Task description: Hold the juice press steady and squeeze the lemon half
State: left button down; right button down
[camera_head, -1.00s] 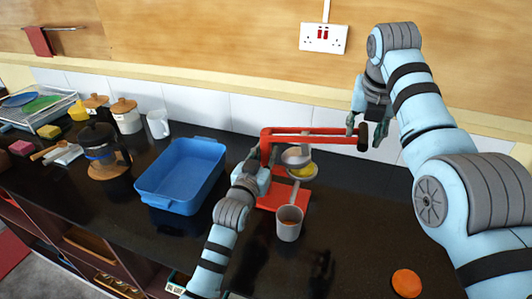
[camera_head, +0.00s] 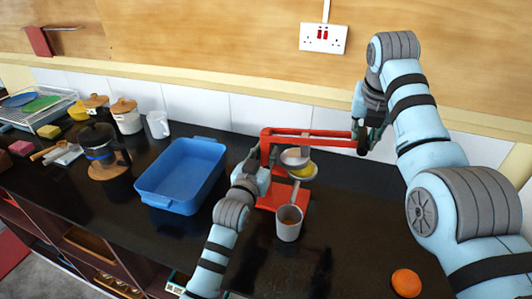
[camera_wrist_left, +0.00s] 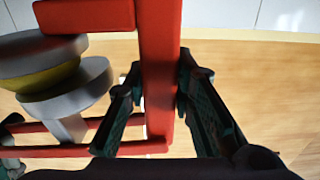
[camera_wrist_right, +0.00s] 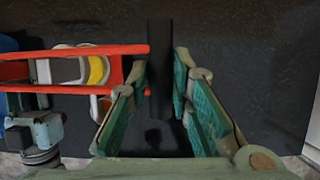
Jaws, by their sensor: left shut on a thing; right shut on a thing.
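The red juice press (camera_head: 286,134) stands on the dark counter, its lever about level and reaching right. A yellow lemon half (camera_head: 303,170) sits in the grey cup of the press under the grey upper cup (camera_head: 295,158). It also shows in the left wrist view (camera_wrist_left: 45,80). A grey beaker (camera_head: 289,226) stands on the counter below. My left gripper (camera_head: 256,168) is shut on the red upright of the press (camera_wrist_left: 158,80). My right gripper (camera_head: 367,130) is shut on the black handle (camera_wrist_right: 160,80) at the lever's end.
A blue tray (camera_head: 144,186) stands left of the press. A coffee pot (camera_head: 100,152), lidded jars (camera_head: 127,118) and a white mug (camera_head: 157,124) stand farther left. An orange disc (camera_head: 406,282) lies at the front right. The counter right of the press is clear.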

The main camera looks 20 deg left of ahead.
jog(key=shift+s+f, duration=0.1)
jog(key=shift+f, duration=1)
jog(key=shift+f, duration=0.25)
jog(key=shift+r, duration=1.1)
jog(key=c, duration=1.4)
grip_release()
jog(key=shift+o, duration=0.2)
pick_arm(q)
jog(key=c, duration=1.3)
grip_release()
pick_arm(e)
jog(key=shift+d, duration=0.1)
